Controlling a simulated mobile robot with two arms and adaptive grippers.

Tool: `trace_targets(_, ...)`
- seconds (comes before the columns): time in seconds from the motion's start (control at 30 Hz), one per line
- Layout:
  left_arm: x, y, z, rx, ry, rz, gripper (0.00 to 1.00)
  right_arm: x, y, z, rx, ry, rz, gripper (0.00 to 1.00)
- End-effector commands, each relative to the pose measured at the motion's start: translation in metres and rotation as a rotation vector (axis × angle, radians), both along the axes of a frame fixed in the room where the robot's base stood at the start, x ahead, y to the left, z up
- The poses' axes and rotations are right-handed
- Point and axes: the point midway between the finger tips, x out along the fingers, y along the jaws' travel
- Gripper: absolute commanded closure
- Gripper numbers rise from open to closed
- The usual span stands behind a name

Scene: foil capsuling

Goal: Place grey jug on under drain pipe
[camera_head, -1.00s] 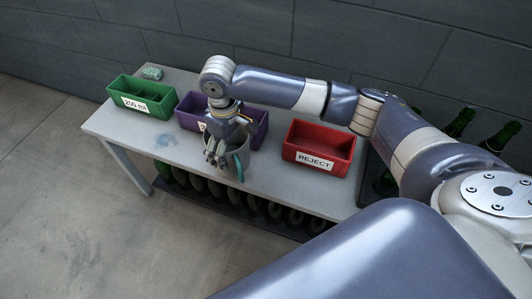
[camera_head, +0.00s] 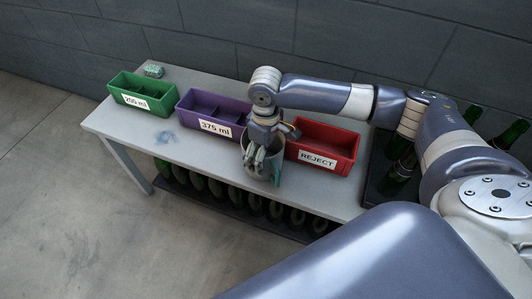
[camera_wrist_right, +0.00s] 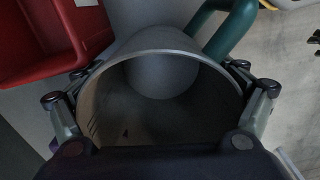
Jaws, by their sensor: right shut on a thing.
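The grey jug (camera_head: 272,174) is at the front of the table, in front of the gap between the purple and red bins. It has a teal handle, which shows clearly in the right wrist view (camera_wrist_right: 226,32). My right gripper (camera_head: 257,160) is shut on the grey jug, with its fingers on either side of the round wall. The right wrist view looks down into the jug (camera_wrist_right: 160,62), and its inside looks empty. I cannot tell whether the jug's base touches the table. No drain pipe can be made out. My left gripper is not in view.
A green "200 ml" bin (camera_head: 112,91), a purple "375 ml" bin (camera_head: 187,106) and a red "REJECT" bin (camera_head: 345,165) stand along the table (camera_head: 125,128). Green bottles (camera_head: 398,170) stand on a dark tray at right. More bottles lie below the table. A blue smear marks the tabletop.

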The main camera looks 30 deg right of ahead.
Motion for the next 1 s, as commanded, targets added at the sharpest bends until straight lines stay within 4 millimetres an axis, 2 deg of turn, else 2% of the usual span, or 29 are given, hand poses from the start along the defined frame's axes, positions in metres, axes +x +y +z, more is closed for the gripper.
trace_targets(0.27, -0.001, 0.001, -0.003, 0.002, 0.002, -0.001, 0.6, 0.0, 0.001, 0.0, 0.001, 0.0, 0.0, 0.51)
trace_targets(0.3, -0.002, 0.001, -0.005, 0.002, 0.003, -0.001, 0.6, 0.0, 0.0, -0.001, 0.001, 0.001, 0.0, 0.09)
trace_targets(0.33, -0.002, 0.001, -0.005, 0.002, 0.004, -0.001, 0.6, 0.0, 0.0, -0.001, 0.001, 0.001, 0.0, 0.02)
trace_targets(0.37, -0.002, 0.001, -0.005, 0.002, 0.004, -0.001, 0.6, 0.0, 0.0, -0.001, 0.001, 0.001, 0.0, 0.0)
trace_targets(0.87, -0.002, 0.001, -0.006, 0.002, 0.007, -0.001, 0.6, 0.0, 0.0, 0.0, 0.0, -0.001, 0.0, 0.0)
trace_targets(0.93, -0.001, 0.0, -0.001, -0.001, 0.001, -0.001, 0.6, 0.001, 0.0, 0.009, 0.0, -0.001, -0.001, 0.0)
trace_targets(1.0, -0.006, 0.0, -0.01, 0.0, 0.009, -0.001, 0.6, 0.001, 0.0, 0.019, 0.002, -0.003, -0.001, 0.0)
